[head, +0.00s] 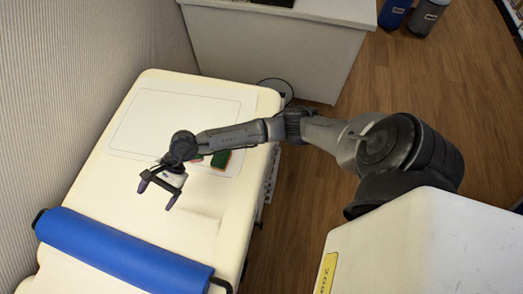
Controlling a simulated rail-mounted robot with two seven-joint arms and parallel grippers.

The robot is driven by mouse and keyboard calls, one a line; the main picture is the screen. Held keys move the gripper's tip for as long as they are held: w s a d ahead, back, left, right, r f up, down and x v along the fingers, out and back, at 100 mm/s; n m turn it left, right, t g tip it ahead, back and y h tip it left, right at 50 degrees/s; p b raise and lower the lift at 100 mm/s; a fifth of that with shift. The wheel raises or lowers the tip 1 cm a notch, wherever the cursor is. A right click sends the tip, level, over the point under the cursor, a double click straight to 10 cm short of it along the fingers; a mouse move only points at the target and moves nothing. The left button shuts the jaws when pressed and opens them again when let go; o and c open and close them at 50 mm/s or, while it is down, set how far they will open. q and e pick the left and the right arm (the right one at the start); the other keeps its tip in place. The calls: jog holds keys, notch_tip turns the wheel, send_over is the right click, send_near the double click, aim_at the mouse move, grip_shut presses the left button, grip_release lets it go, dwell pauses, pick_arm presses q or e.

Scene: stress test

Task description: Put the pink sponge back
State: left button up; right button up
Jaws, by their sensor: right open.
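My right gripper (157,197) is open and empty, its two fingers spread over the bare cream top of the table (130,205). The arm comes in from the right across the table. A dark green block with a reddish edge (221,159) lies just behind the gripper, beside the arm, on a thin outlined rectangle (150,118). A small pinkish piece (197,159) shows next to it, mostly hidden by my arm. I cannot tell which of these is the pink sponge. My left gripper is not in view.
A blue roller (120,250) lies across the near end of the table. A grey-white cabinet (270,55) stands behind, and a striped wall runs along the left. The far-left part of the outlined rectangle is clear. Wooden floor (430,95) lies to the right.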

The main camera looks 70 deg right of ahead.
notch_tip(320, 180, up, 9)
jog(key=s+a+m+t+y, duration=0.2)
jog(key=a+m+t+y, duration=0.15)
jog(key=m+t, duration=0.9)
jog(key=d+m+t+h, duration=0.3)
jog(key=d+m+h, duration=0.35)
jog(key=m, duration=0.85)
jog(key=s+d+f+m+g+h, duration=0.8)
jog(key=s+f+m+h, duration=0.25)
jog(key=m, duration=0.85)
jog(key=s+f+m+g+y, duration=0.1)
jog(key=s+f+m+g, duration=0.1)
jog(key=s, duration=0.6)
jog(key=s+a+f+m+g+y, duration=0.1)
jog(key=s+m+g, duration=0.3)
jog(key=s, duration=0.4)
jog(key=shift+f+g, duration=0.75)
jog(key=shift+f, duration=0.1)
jog(key=shift+a+r, duration=0.1)
notch_tip(320, 180, up, 35)
jog(key=p, duration=3.5)
jog(key=shift+r+p, duration=0.2)
jog(key=shift+p, duration=0.1)
